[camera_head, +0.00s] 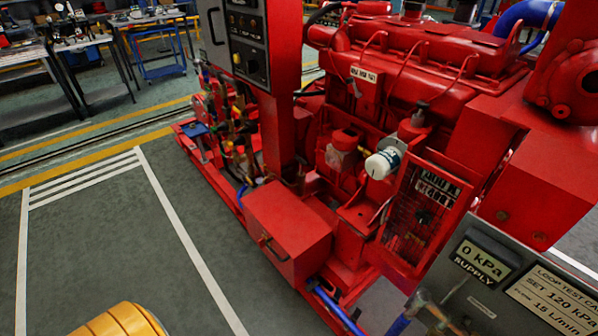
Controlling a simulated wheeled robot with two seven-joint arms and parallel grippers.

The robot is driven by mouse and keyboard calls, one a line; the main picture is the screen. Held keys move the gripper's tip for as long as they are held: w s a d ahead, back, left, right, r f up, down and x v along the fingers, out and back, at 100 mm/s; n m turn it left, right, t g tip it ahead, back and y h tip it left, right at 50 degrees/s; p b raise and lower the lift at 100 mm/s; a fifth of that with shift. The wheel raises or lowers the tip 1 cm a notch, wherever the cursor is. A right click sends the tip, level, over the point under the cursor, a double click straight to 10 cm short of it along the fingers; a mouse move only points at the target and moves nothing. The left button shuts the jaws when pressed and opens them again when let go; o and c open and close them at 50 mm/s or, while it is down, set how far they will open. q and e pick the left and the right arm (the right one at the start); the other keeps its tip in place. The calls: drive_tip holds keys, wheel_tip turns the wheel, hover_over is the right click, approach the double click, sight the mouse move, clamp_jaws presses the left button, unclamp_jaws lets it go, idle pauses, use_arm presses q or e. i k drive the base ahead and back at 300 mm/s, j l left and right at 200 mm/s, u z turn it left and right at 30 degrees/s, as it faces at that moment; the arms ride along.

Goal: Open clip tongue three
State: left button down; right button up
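The red diesel pumpset (420,55) fills the middle and right of the head view. I cannot make out a clip tongue three on it at this size. A red box (288,235) with a small handle on its front sits low on the near side. A white cylindrical part (382,163) and a mesh guard (405,235) with a dark lettered plate are to its right. A cluster of small valves and fittings (232,130) shows on the left end of the skid, too small to tell apart. Neither of my grippers shows in this view.
A grey test cart panel (450,300) at the bottom right reads "0 kPa supply" and "set 120 kPa". A control panel (246,40) stands on a red post. Workbenches (85,45) are at the back left. The grey, line-marked floor at left is mostly clear.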

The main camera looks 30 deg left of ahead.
sight(311, 286)
drive_tip(key=u, duration=0.95)
